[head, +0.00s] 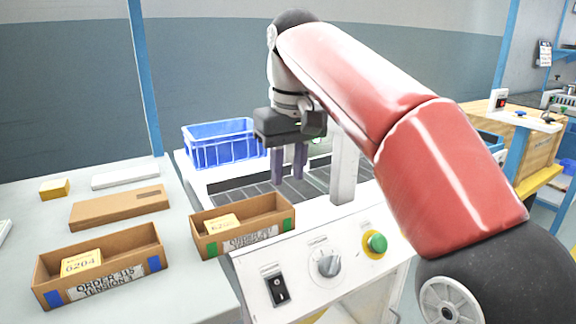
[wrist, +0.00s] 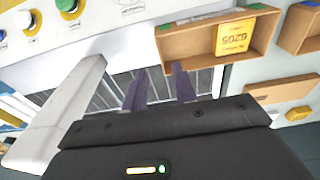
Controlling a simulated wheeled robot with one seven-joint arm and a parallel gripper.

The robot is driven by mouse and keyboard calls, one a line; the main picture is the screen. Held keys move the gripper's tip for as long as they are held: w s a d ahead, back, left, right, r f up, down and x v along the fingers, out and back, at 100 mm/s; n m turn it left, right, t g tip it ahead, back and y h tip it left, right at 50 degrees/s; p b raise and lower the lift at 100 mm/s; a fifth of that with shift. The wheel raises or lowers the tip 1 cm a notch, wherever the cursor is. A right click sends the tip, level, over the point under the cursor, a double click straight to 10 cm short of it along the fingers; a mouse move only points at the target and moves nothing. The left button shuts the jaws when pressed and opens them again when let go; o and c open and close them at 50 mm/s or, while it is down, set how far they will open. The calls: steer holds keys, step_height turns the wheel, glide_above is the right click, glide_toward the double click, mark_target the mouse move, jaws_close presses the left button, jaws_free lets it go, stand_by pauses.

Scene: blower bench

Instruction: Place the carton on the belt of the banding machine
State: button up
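An open brown carton with green end marks (head: 212,247) stands where the bench meets the banding machine, beside the control panel. It holds a yellow box, and it also shows in the wrist view (wrist: 188,46). I cannot tell how much of it rests on the machine. The machine's dark slatted belt (head: 235,196) lies behind it. My gripper (head: 289,162) points down over the belt, behind and right of the carton. Its two fingers, also in the wrist view (wrist: 159,89), are apart with nothing between them. The gripper is open and clear of the carton.
A second open carton with blue marks (head: 150,268), a flat brown carton (head: 105,209) and a small yellow box (head: 54,189) lie on the left bench. A blue crate (head: 225,150) stands behind the belt. The machine's white post (head: 343,170) rises right of my gripper.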

mark_target(286, 202)
steer(key=shift+w+r, duration=0.1)
stand_by(0.3)
steer(key=f, duration=0.2)
steer(key=f+b, duration=0.1)
steer(key=f, duration=0.2)
steer(key=f+b, duration=0.1)
steer(key=f, duration=0.1)
steer(key=shift+w+a+f, duration=0.25)
steer(key=shift+w+f, duration=0.15)
steer(key=shift+c, duration=0.5)
jaws_close()
